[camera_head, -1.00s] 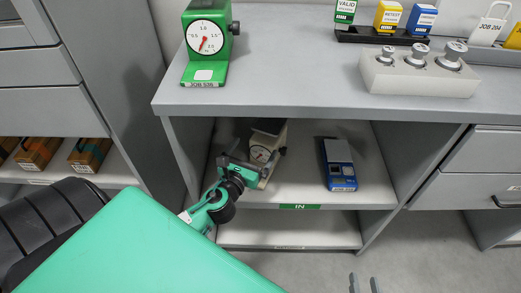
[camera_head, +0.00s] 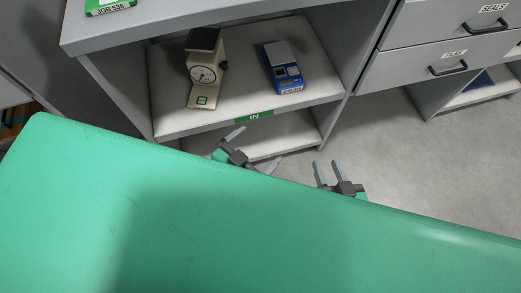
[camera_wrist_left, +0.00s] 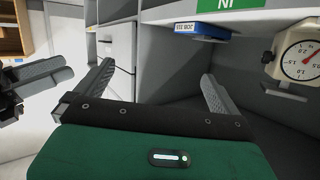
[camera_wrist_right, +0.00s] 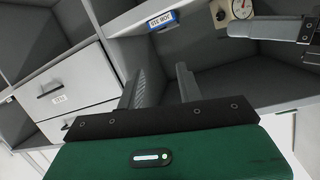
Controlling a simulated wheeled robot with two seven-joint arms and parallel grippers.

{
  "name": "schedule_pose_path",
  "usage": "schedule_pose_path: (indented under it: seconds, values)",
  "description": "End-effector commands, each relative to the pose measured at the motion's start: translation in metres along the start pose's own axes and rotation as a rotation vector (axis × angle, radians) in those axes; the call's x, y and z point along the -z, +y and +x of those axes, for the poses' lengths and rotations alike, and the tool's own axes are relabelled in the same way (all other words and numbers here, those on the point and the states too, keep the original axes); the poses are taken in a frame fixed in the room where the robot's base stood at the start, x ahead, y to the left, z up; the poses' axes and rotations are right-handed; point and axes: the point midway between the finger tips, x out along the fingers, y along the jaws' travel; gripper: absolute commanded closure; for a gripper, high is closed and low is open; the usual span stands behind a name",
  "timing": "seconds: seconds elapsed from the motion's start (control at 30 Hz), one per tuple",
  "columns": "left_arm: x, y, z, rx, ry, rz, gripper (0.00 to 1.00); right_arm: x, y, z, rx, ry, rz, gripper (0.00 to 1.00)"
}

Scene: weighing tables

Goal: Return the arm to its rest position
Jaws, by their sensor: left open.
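My left gripper (camera_head: 255,148) is open and empty, in front of and below the IN shelf (camera_head: 225,118). In the left wrist view its fingers (camera_wrist_left: 157,70) are wide apart with nothing between them. My right gripper (camera_head: 326,164) is to its right, also open and empty; its fingers (camera_wrist_right: 160,69) stand apart in the right wrist view. A cream dial scale (camera_head: 203,75) stands on the left part of the IN shelf, clear of both grippers. A blue and grey device (camera_head: 284,70) lies on the shelf to its right. My green body hides most of both arms.
The grey worktop (camera_head: 185,22) overhangs the shelf, with part of a green scale base (camera_head: 108,5) on it. Drawers (camera_head: 440,60) stand at the right. The floor (camera_head: 400,150) between is clear. The two grippers are close together.

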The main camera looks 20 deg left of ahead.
Motion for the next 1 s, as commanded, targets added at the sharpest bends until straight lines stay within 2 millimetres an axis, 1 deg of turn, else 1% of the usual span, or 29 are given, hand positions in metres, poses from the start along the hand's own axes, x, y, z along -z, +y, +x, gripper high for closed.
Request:
schedule_pose_path:
  seconds: [0.03, 0.1, 0.2, 0.77, 0.87, 0.97, 1.0]
  values:
    - [0.003, 0.008, -0.003, -0.016, 0.007, -0.104, 0.0, 0.0, 0.0, 0.0, 0.0, 0.0, 0.0, 0.64]
    - [0.007, 0.015, -0.006, -0.032, 0.014, -0.212, 0.0, 0.0, 0.0, 0.0, 0.0, -0.001, 0.0, 0.64]
    - [0.01, 0.019, -0.007, -0.044, 0.018, -0.289, 0.0, -0.001, 0.0, 0.0, 0.0, -0.001, 0.001, 0.64]
    - [0.009, 0.019, -0.007, -0.045, 0.016, -0.295, 0.0, -0.002, -0.001, -0.001, 0.002, -0.008, -0.001, 0.64]
    - [0.003, 0.02, -0.004, -0.043, -0.006, -0.29, 0.0, -0.009, 0.001, 0.002, -0.004, -0.03, -0.005, 0.64]
    - [-0.017, 0.02, 0.004, -0.036, -0.067, -0.28, 0.0, -0.028, 0.007, 0.009, -0.019, -0.088, -0.013, 0.64]
    - [-0.029, 0.02, 0.007, -0.032, -0.1, -0.274, 0.0, -0.039, 0.011, 0.013, -0.028, -0.12, -0.018, 0.64]
